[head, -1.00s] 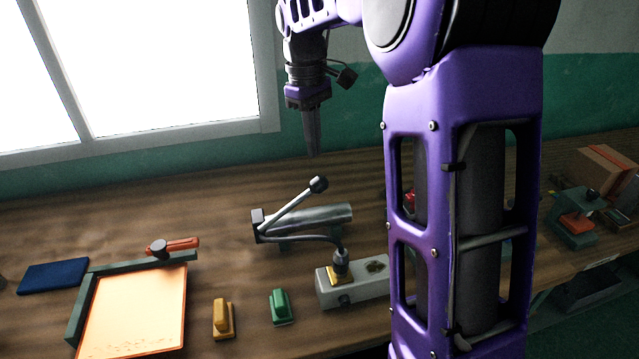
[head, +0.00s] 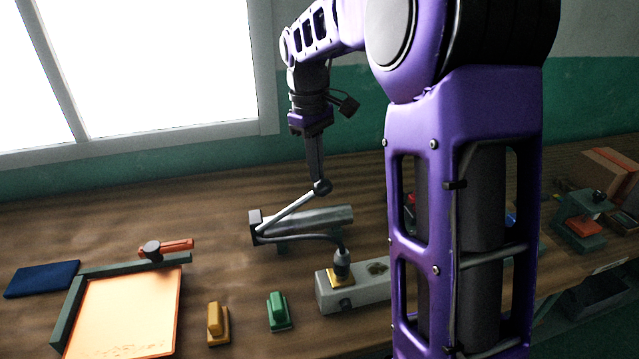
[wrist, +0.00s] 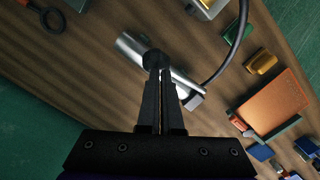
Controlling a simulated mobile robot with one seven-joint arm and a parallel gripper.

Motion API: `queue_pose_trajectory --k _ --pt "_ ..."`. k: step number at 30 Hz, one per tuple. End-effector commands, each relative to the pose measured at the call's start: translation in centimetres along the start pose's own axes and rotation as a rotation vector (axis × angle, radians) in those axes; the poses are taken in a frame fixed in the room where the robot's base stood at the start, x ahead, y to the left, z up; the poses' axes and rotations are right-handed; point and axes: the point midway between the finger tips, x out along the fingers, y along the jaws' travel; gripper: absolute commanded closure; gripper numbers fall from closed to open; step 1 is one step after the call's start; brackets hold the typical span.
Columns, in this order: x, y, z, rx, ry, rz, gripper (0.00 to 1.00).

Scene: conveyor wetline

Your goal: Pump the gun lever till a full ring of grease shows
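The grease gun (head: 318,219) is a silver barrel lying on the bench. Its thin lever (head: 290,213) slants up to the right to a dark round knob (head: 322,187). A dark hose (head: 300,238) runs from the gun to a coupler (head: 342,262) over a yellow square on a grey block (head: 374,285). My gripper (head: 316,182) points down, its fingertips at the knob. In the wrist view my fingers (wrist: 161,76) are close together, with the knob (wrist: 154,60) right at their tips. No grease ring can be made out at the coupler.
A yellow block (head: 217,324) and a green block (head: 279,312) stand left of the grey block. An orange panel (head: 125,318), a red-handled piece (head: 172,246) and a blue pad (head: 42,279) lie further left. My arm hides part of the bench on the right.

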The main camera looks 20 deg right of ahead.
Motion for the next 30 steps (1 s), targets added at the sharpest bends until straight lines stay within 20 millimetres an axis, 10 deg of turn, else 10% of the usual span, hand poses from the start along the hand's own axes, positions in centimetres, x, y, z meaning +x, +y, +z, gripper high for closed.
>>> queue_pose_trajectory --k 12,30 --pt "4.3 -0.1 -0.5 -0.001 -0.001 -0.002 1.00" --pt "3.0 0.0 -1.8 -0.002 -0.002 -0.002 1.00"
